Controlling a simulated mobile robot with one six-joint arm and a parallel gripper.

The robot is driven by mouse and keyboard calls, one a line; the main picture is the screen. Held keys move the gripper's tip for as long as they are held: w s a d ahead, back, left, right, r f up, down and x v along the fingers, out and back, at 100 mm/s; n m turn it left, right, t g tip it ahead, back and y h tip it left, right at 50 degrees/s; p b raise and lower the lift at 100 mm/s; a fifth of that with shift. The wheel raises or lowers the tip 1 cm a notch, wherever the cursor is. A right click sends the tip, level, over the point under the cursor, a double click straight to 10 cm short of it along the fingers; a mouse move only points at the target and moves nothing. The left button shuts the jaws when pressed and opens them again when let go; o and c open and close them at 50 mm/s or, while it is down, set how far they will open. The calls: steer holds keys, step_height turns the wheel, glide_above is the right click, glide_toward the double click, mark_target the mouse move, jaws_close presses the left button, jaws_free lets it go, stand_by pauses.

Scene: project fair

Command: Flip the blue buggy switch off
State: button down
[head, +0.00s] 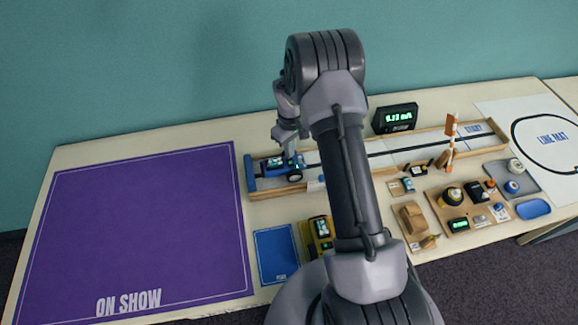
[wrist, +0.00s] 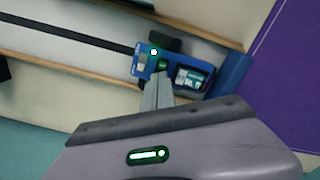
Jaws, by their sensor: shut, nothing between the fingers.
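The blue buggy (head: 284,170) stands at the left end of the long wooden track, by its blue end block (head: 250,174). In the wrist view the buggy (wrist: 181,91) shows a pale screen-like part, a small green-lit part (wrist: 163,65) and a bright white dot (wrist: 154,52). I cannot tell clearly which part is the switch or which way it sits. My gripper (head: 290,151) points down right over the buggy. In the wrist view its shut, empty fingers (wrist: 157,80) overlap the buggy's near side and hide part of it; I cannot tell whether they touch.
The wooden track (head: 400,153) has raised side rails; an orange-and-white barrier (head: 450,140) stands further right. A dark meter (head: 395,118) stands behind it. A purple mat (head: 140,220) lies bare at left. A blue card (head: 275,254), a yellow device and several small parts sit in front.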

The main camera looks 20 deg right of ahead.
steer(key=shift+f+b, duration=0.65)
steer(key=shift+f, duration=0.25)
stand_by(0.3)
step_height(320, 180, up, 7)
steer(key=p, duration=0.4)
steer(key=shift+r+p, duration=0.1)
steer(key=shift+p, duration=0.2)
steer(key=shift+s, duration=0.1)
